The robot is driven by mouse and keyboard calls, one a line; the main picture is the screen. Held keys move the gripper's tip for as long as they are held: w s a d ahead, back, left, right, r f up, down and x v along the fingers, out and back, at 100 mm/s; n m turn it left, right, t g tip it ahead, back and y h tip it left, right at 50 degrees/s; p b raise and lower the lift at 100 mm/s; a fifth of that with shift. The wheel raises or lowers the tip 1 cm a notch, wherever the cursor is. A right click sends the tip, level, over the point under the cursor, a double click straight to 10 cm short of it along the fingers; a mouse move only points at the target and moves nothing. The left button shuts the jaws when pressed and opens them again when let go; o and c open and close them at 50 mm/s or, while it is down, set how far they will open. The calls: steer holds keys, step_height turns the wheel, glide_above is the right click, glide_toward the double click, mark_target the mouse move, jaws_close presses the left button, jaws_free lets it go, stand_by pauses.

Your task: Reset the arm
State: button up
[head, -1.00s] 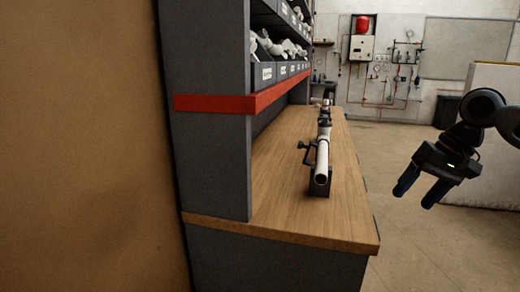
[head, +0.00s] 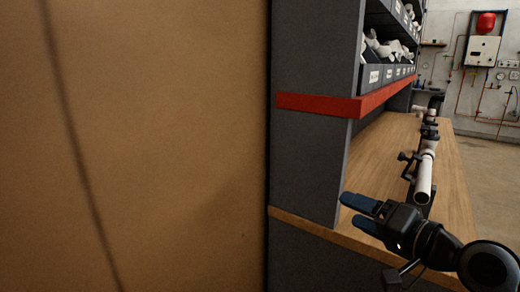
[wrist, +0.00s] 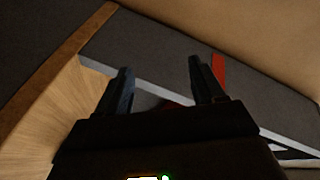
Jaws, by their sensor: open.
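My gripper (head: 350,212) is at the lower right of the head view, with its two blue fingers apart and pointing left. Nothing is between them. It shows in front of the near end of the wooden workbench (head: 368,160) and the grey shelf upright. In the wrist view my gripper (wrist: 160,85) is also open and empty, with the grey upright (wrist: 150,50) and its red band (wrist: 218,72) beyond the fingers. I cannot tell how far the fingers are from the upright.
A brown wall panel (head: 150,150) fills the left of the head view. A white pipe in a dark stand (head: 425,175) lies along the bench. Shelf bins (head: 372,76) with white parts are above. A red vessel and white box (head: 483,50) hang on the far wall.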

steer(key=s+a+f+m+t+h, duration=0.1)
steer(key=s+a+f+h, duration=0.15)
steer(key=s+f, duration=0.4)
steer(key=s+a+f+m+h, duration=0.1)
steer(key=s+f+h, duration=0.2)
steer(key=s, duration=0.6)
steer(key=s+a+f+m+t+h, duration=0.1)
steer(key=s+f+m+h, duration=0.1)
steer(key=s+f, duration=0.45)
steer(key=s+d+r+n, duration=0.1)
steer(key=s+d+n, duration=0.1)
steer(key=s, duration=0.6)
steer(key=s+d+r+n, duration=0.2)
steer(key=s+n, duration=0.2)
steer(key=s, duration=0.4)
steer(key=s+d+r+n+g, duration=0.1)
steer(key=s+d+n, duration=0.1)
steer(key=s, duration=0.6)
steer(key=shift+s+d+r+n+h, duration=0.15)
steer(key=shift+r+n+h, duration=0.25)
steer(key=shift+n, duration=0.3)
